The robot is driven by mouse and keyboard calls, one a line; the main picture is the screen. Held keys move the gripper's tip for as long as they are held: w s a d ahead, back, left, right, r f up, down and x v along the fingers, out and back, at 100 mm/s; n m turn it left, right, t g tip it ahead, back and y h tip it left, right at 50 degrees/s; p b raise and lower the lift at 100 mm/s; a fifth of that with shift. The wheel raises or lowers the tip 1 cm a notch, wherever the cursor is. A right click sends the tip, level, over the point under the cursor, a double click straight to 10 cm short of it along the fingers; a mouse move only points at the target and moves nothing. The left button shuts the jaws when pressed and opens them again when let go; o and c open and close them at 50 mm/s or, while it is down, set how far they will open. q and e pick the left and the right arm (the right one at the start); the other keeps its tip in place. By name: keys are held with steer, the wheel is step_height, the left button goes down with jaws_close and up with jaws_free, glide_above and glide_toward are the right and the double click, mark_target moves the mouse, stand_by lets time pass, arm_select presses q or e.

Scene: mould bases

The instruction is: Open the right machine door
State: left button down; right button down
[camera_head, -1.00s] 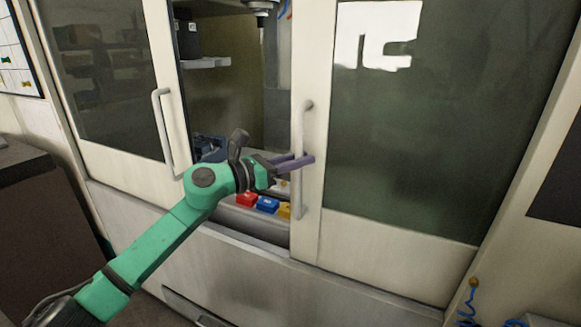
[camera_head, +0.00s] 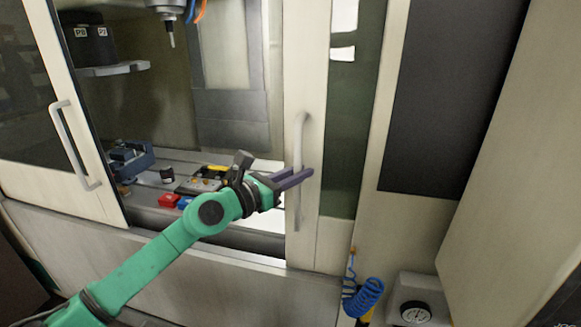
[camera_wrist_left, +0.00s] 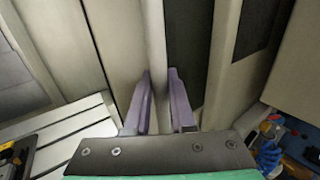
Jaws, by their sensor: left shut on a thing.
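The right machine door (camera_head: 306,60) is a cream sliding panel with a dark window. It stands well to the right, with a wide opening between it and the left door (camera_head: 90,190). Its vertical handle (camera_head: 299,135) is a light bar near the door's left edge. My left gripper (camera_head: 305,176) is shut on this handle at mid-height. In the left wrist view, the purple fingers of my left gripper (camera_wrist_left: 160,78) stand on either side of the handle bar (camera_wrist_left: 155,45). My right gripper is in neither current view.
A coiled blue hose (camera_head: 362,296) and a gauge (camera_head: 415,313) sit at the lower right.

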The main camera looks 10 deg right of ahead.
arm_select(q)
steer(key=shift+s+d, duration=0.15)
steer(key=shift+d, duration=0.15)
steer(key=c, duration=0.9)
jaws_free()
steer(key=shift+r, duration=0.1)
steer(key=shift+c, duration=0.2)
steer(key=shift+o, duration=0.9)
arm_select(e)
steer(key=shift+d, duration=0.35)
